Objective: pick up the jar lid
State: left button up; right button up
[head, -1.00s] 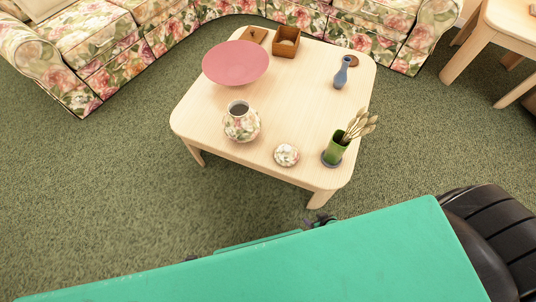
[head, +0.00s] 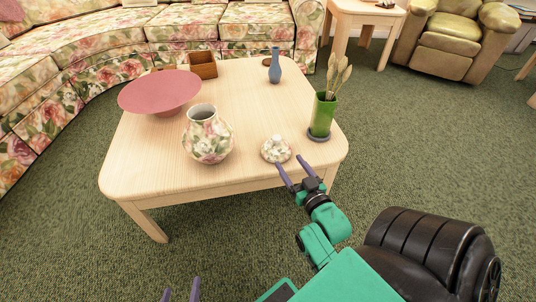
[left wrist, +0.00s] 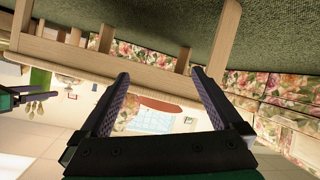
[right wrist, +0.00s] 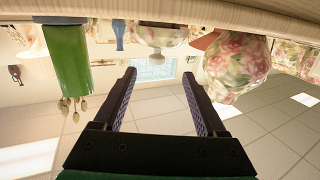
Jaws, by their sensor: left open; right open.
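The jar lid (head: 276,150) is a small floral dome with a pale knob, lying on the wooden coffee table near its front edge. The floral jar (head: 208,138) stands open to its left. My right gripper (head: 293,165) is open and empty, its fingertips just in front of the lid and apart from it. In the upside-down right wrist view, the lid (right wrist: 160,35) shows beyond the open fingers, knob pointing down. My left gripper (head: 181,289) is open and empty, low in front of the table; the left wrist view shows table legs beyond its fingers (left wrist: 160,80).
The coffee table (head: 240,95) also bears a green vase (head: 323,114) with dried stems right of the lid, a wide pink bowl (head: 160,91), a blue vase (head: 275,68) and a brown box (head: 202,65). A floral sofa (head: 90,50) curves behind it.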

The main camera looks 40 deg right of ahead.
aim_at(278, 142)
jog(key=b+x, duration=0.1)
jog(key=x, duration=0.2)
jog(key=b+x, duration=0.1)
jog(key=x, duration=0.2)
jog(key=r+b+x, duration=0.1)
jog(key=x, duration=0.2)
jog(key=shift+d, duration=0.15)
jog(key=shift+w, duration=0.2)
pick_arm(q)
jog(key=w+r+t+h+b, duration=0.1)
jog(key=w+r+t+b, duration=0.1)
jog(key=w+r+t, duration=0.75)
pick_arm(e)
jog(key=shift+x, duration=1.15)
jog(key=x, duration=0.1)
jog(key=b+x, duration=0.1)
jog(key=shift+w+d, duration=0.3)
pick_arm(q)
jog(key=w+a+r+t, duration=0.1)
jog(key=w+r, duration=0.1)
jog(key=r, duration=0.6)
jog(key=w+a+r+m+t+h, duration=0.1)
jog(key=r, duration=0.8)
jog(key=shift+w+a+h, duration=0.2)
jog(key=shift+w+h, duration=0.1)
jog(key=shift+w, duration=0.05)
pick_arm(e)
grip_shut()
